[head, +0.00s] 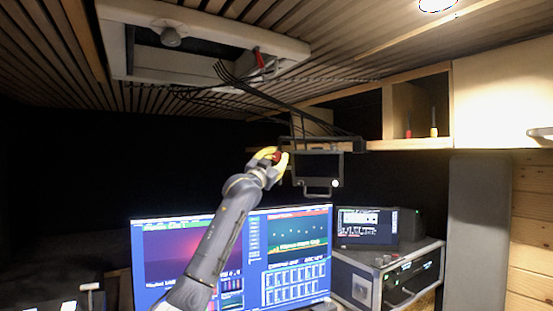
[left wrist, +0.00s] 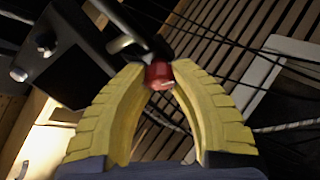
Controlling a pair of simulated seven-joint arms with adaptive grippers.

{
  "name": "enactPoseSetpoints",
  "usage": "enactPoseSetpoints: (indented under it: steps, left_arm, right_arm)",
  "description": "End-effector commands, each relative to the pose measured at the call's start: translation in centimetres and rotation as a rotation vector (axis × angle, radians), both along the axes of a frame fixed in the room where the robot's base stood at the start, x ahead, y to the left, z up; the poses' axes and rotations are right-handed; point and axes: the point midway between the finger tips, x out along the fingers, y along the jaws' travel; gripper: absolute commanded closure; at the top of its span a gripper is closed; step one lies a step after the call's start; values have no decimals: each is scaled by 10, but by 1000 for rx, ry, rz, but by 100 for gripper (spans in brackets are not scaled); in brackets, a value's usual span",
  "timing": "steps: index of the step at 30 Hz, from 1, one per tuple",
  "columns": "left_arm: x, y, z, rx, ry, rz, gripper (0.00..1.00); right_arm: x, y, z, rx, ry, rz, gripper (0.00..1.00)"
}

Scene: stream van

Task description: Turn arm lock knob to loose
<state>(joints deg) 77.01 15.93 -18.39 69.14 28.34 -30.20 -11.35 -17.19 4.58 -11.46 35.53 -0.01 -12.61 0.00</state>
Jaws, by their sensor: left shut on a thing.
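The red arm lock knob (left wrist: 159,75) sits between the two yellow fingertips of my left gripper (left wrist: 158,68) in the left wrist view. The fingers are shut on it from both sides. In the head view my left gripper (head: 272,157) is raised beside the left side of the small hanging monitor (head: 318,166), and a bit of the red knob shows at the fingertips. The knob is on a dark arm or bracket. No marking for loose or tight can be read. My right gripper is not seen.
Black cables (head: 262,95) run from the ceiling hatch (head: 185,55) down to the hanging monitor mount. Large lit screens (head: 290,250) stand below. A rack case (head: 385,280) with a small display (head: 367,225) is at right, and an open shelf (head: 417,115) is above.

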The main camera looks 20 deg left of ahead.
Motion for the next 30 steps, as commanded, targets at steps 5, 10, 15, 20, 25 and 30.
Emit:
enactPoseSetpoints:
  steps: [5, 10, 15, 20, 25, 30]
  left_arm:
    - [-2, -3, 5, -9, -10, -5, 100]
    - [-3, -3, 6, -9, -10, -5, 100]
    - [-3, -3, 6, -8, -11, -5, 68]
    - [-2, -2, 4, -7, -7, -4, 49]
    - [-1, -1, 3, -6, -5, -2, 46]
    - [-2, -1, 1, -7, -4, -2, 46]
  right_arm:
    - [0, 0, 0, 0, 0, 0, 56]
    - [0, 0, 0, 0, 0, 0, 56]
    - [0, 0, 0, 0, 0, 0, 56]
    - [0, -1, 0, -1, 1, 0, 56]
    - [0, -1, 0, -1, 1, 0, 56]
    - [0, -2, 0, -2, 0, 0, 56]
